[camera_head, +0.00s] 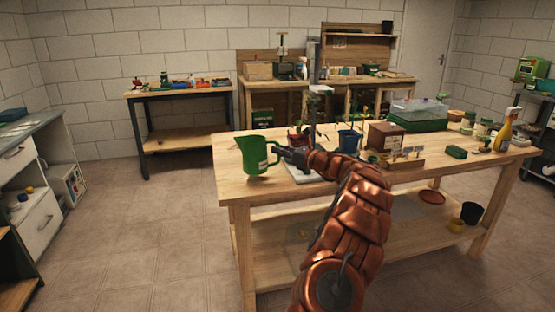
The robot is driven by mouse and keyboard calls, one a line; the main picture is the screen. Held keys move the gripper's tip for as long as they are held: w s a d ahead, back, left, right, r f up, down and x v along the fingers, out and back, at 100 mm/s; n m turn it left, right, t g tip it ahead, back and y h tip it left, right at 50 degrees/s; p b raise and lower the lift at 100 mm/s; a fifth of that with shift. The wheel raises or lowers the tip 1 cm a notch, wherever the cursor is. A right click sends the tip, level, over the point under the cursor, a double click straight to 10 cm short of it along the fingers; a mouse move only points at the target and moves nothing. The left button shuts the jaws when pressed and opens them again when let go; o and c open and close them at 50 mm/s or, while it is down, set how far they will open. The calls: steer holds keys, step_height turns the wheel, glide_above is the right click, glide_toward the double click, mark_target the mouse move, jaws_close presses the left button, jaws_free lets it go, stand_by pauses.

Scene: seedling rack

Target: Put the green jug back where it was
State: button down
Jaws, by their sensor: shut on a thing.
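The green jug (256,155) is upright at the left end of the wooden table (237,187), its spout toward the left. My gripper (281,154) reaches in from the right and is shut on the jug at its handle side.
A white tray (303,175) lies under my arm. A blue pot (348,141), a wooden box (384,137), a green tray with a clear lid (418,112) and a yellow spray bottle (504,132) stand to the right. The table's left front corner is clear.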

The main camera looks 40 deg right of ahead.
mark_target(278, 159)
steer(key=shift+w, duration=0.35)
steer(key=shift+w+f, duration=0.2)
steer(key=shift+f, duration=0.1)
steer(key=shift+a+f, duration=0.1)
steer(key=shift+f, duration=1.45)
steer(key=c, duration=1.2)
jaws_free()
